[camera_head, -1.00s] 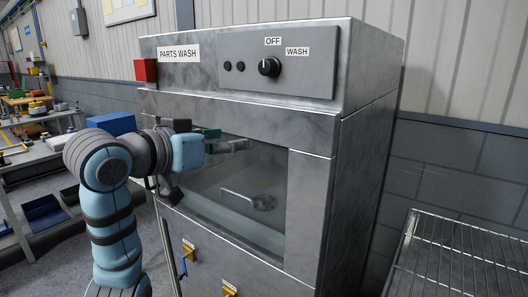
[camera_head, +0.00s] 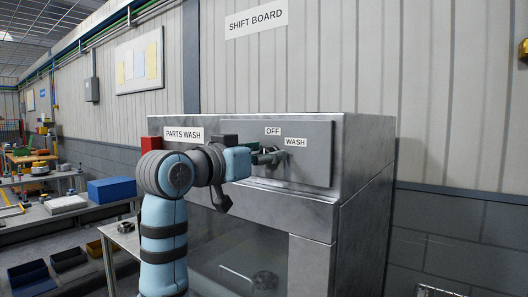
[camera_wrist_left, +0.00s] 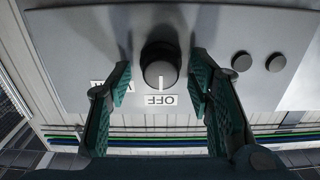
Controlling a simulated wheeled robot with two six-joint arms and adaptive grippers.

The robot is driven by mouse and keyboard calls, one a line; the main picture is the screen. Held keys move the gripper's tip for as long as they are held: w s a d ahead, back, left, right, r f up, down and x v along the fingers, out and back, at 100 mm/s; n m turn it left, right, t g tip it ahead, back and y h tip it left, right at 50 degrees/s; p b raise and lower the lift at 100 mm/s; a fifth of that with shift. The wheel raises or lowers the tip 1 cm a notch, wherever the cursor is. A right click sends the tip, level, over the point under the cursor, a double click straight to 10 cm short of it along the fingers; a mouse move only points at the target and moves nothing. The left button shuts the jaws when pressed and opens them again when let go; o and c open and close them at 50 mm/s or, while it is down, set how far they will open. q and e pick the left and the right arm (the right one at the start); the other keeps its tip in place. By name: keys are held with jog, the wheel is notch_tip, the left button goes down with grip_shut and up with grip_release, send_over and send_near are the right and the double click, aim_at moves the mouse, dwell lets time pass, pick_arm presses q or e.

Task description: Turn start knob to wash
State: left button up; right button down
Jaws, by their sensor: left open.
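The start knob (camera_wrist_left: 160,66) is a round black knob on the grey control panel (camera_wrist_left: 70,50) of the parts washer. In the left wrist view its white mark points at the OFF label (camera_wrist_left: 160,99). The WASH label (camera_head: 295,142) is right of OFF in the head view. My left gripper (camera_head: 270,157) is in front of the panel at the knob, and hides most of it in the head view. In the left wrist view its green fingers are open, one on each side of the knob, with gaps between. My right gripper is not in view.
The washer's door window (camera_head: 235,262) is below the panel. Two black buttons (camera_wrist_left: 258,62) sit beside the knob. A red block-shaped fitting (camera_head: 151,144) is at the washer's left edge. Benches with a blue box (camera_head: 111,190) stand at the left.

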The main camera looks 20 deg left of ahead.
pick_arm(q)
jog(key=shift+w, duration=0.1)
jog(key=shift+a, duration=0.1)
grip_shut()
jog(key=shift+m, duration=0.3)
jog(key=m+p, duration=0.4)
jog(key=m, duration=0.7)
jog(key=shift+d, duration=0.2)
jog(key=shift+m, duration=0.3)
grip_release()
jog(key=shift+f, duration=0.1)
